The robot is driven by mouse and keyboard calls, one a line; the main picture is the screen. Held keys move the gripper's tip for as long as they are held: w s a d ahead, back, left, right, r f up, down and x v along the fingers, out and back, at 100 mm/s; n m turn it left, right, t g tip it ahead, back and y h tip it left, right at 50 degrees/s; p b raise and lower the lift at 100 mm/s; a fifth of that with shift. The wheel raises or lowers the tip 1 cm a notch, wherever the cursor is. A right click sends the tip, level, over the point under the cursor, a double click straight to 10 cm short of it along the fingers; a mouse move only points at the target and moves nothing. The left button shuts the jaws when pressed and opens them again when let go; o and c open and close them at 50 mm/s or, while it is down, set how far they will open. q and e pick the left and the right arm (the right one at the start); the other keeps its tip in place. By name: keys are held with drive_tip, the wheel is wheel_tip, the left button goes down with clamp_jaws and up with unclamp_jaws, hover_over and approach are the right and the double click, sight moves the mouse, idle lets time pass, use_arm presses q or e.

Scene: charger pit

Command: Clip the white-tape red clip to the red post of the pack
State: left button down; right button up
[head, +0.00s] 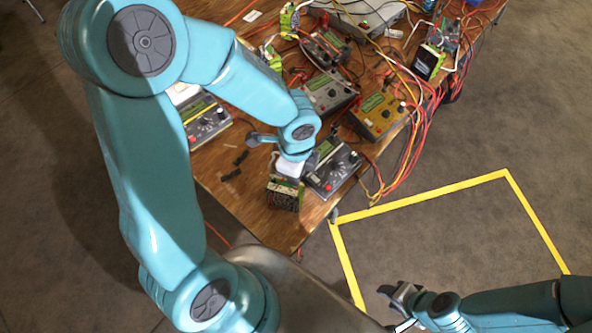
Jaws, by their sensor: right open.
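My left arm reaches over the wooden table (222,180), and my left gripper (283,152) is at its front part. Its fingers are partly hidden by the wrist, so I cannot tell its opening. A small dark block-shaped pack (285,196) stands just below it near the table's front edge, with a white patch by its top. I cannot make out a red post on it. The white-tape red clip cannot be told apart among the cables. My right gripper (390,292) is open and empty, low at the bottom right, away from the table.
Several charger boxes crowd the table, among them a grey one (332,168), a yellow one (377,115) and one at the left (205,118). Red and yellow cables (410,150) hang over the right edge. A yellow tape outline (425,196) marks clear floor at the right.

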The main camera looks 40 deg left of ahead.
idle(0.3)
use_arm(q)
drive_tip(key=c, duration=1)
unclamp_jaws()
drive_tip(key=shift+o, duration=0.9)
wheel_tip(320, 180, up, 8)
drive_tip(key=p, duration=0.6)
drive_tip(key=shift+f+p, duration=0.25)
drive_tip(key=shift+p, duration=0.1)
